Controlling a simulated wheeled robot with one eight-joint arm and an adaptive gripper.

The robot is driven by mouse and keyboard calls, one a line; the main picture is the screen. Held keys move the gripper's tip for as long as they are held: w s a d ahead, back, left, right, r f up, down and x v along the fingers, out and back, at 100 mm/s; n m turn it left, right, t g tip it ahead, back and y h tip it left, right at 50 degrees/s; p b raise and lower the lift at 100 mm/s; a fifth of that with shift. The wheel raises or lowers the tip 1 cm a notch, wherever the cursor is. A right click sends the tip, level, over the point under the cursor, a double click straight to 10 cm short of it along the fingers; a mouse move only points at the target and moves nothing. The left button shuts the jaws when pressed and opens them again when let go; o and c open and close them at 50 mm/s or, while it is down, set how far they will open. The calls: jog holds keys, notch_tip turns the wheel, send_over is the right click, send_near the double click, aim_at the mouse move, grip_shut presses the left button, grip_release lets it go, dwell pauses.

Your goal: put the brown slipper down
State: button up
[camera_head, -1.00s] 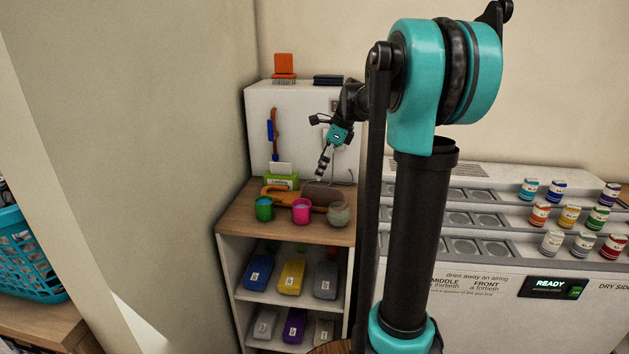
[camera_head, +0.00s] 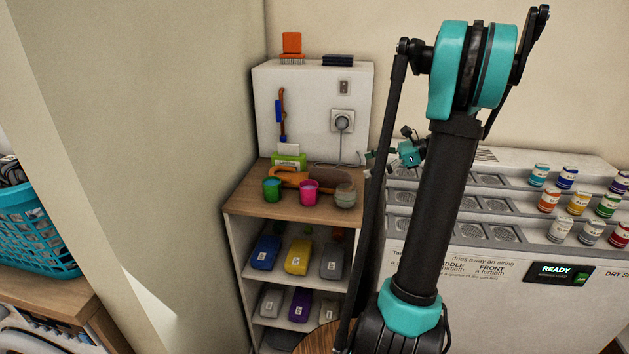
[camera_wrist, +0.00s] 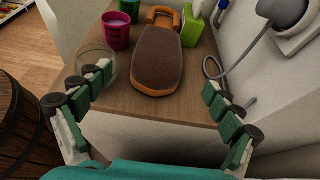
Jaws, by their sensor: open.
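The brown slipper (camera_wrist: 158,60), with an orange edge, lies flat on the wooden top (camera_wrist: 190,101) of the small shelf unit. In the head view the slipper (camera_head: 333,181) is partly hidden behind the cups. An orange looped piece (camera_wrist: 164,14) shows at its far end. My gripper (camera_wrist: 156,88) is open and empty, its fingers spread wide on either side of the slipper in the wrist picture. In the head view my gripper (camera_head: 378,159) is off to the right of the slipper, clear of it, partly hidden by my arm.
A pink cup (camera_wrist: 116,32), a green cup (camera_head: 272,190) and a glass jar (camera_head: 345,196) stand along the front edge. A green box (camera_wrist: 193,28) and a plugged-in cable (camera_wrist: 222,66) are by the back panel. A barrel (camera_wrist: 22,120) stands lower left in the wrist view.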

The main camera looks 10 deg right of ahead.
aim_at(319, 177)
jog(key=x, duration=1.7)
jog(key=c, duration=1.2)
jog(key=shift+r, duration=0.1)
notch_tip(319, 177, up, 20)
jog(key=shift+f, duration=0.1)
